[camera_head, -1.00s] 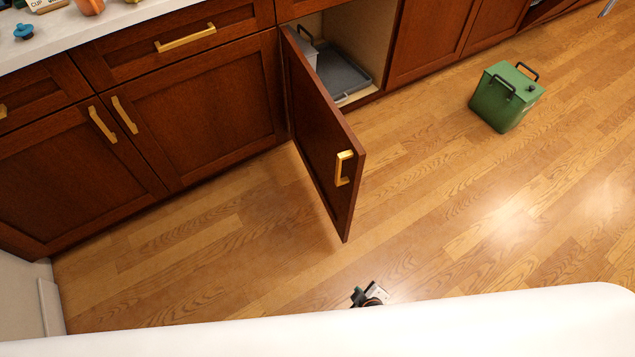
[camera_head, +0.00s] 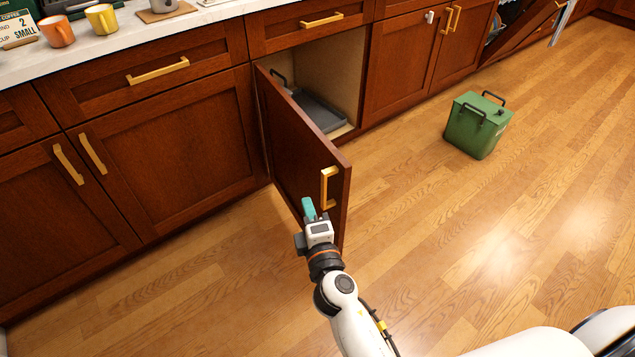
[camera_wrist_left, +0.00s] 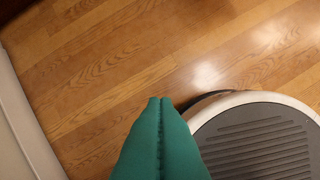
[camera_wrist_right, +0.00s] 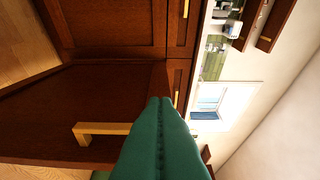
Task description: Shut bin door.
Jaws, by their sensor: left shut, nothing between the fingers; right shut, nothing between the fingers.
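The bin door (camera_head: 293,150) is a dark wood cabinet door standing wide open, jutting out from its cabinet into the room. Its gold handle (camera_head: 327,188) is near the free edge. Inside the open cabinet is a grey tray-like base (camera_head: 318,110). My right gripper (camera_head: 309,208) is shut and empty, close to the door's lower free edge by the handle; I cannot tell if it touches. In the right wrist view its green fingers (camera_wrist_right: 158,110) are together beside the gold handle (camera_wrist_right: 100,130). My left gripper shows only in the left wrist view (camera_wrist_left: 159,110), shut and empty above the floor.
A green bin (camera_head: 478,125) with black handles stands on the floor to the right of the open cabinet. The counter (camera_head: 95,50) above holds mugs and a sign.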

